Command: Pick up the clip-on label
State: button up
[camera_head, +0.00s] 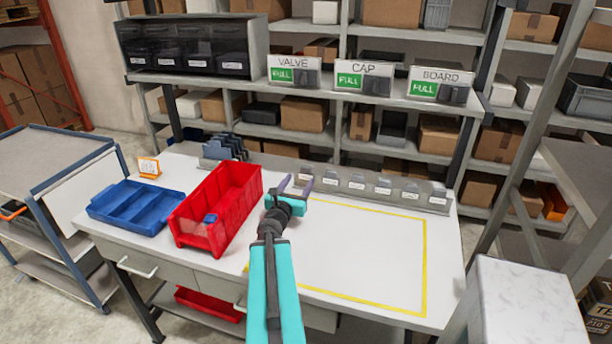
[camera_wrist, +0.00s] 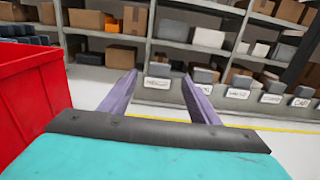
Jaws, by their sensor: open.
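Several clip-on labels, grey with white name plates, stand in a row on a grey rail (camera_head: 438,207) at the back of the worktable. One label (camera_head: 356,183) stands near the rail's middle. In the wrist view, a leftmost label (camera_wrist: 158,84) and others to its right (camera_wrist: 237,93) show with small printed words, mostly too small to read. My gripper (camera_head: 296,186) is open and empty, its purple fingers pointing at the rail's left end. In the wrist view its fingers (camera_wrist: 160,90) straddle the line to the leftmost label, apparently short of it. I cannot tell which label is meant.
A red bin (camera_head: 222,207) stands close left of my gripper, with a small blue thing inside. A blue tray (camera_head: 135,206) and an orange-framed sign (camera_head: 149,167) lie further left. VALVE, CAP and BOARD signs (camera_head: 371,78) hang above. The yellow-outlined tabletop area (camera_head: 360,250) is clear.

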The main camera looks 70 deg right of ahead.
aim_at(306, 170)
jog(key=shift+d+f+b, duration=0.1)
jog(key=shift+d+b, duration=0.95)
jog(key=shift+b, duration=1.65)
jog(key=shift+w+d+r, duration=0.15)
jog(key=shift+d+r, duration=0.05)
jog(key=shift+d, duration=0.5)
jog(key=shift+d+p, duration=0.65)
jog(key=shift+d, duration=1.55)
jog(key=shift+w+d, duration=0.1)
jog(key=shift+w+d+p, duration=0.1)
jog(key=shift+d+p, duration=0.9)
jog(key=shift+d, duration=1.5)
jog(key=c, duration=1.1)
